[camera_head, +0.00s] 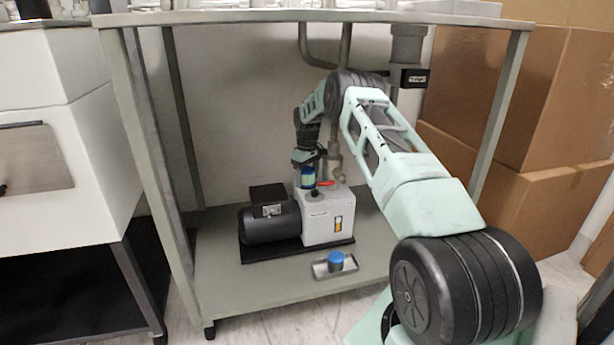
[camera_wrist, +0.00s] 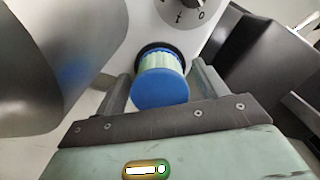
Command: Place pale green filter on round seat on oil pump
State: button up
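The pale green filter (camera_wrist: 159,62) has a blue end cap and lies between the fingers of my gripper (camera_wrist: 160,75) in the wrist view. Its far end meets a dark round ring (camera_wrist: 160,46), which looks like the round seat; I cannot tell if it is fully down. The fingers flank the filter closely, and their contact with it is unclear. In the head view the filter (camera_head: 308,178) stands upright under my gripper (camera_head: 308,166), above the white body of the oil pump (camera_head: 318,222). The pump has a black motor on its left.
A small metal tray (camera_head: 320,272) with a blue-capped cylinder (camera_head: 336,261) lies in front of the pump on the grey shelf (camera_head: 225,285). A red handle (camera_head: 326,183) is close to the filter. Table legs and the top frame the shelf; cardboard boxes (camera_head: 555,110) stand right.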

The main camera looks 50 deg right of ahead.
aim_at(307, 170)
jog(key=shift+r, duration=0.1)
notch_tip(307, 170, up, 8)
jog(key=p, duration=0.3)
jog(key=shift+f+p, duration=0.2)
jog(key=shift+p, duration=0.2)
jog(key=shift+a, duration=0.1)
dwell(0.3)
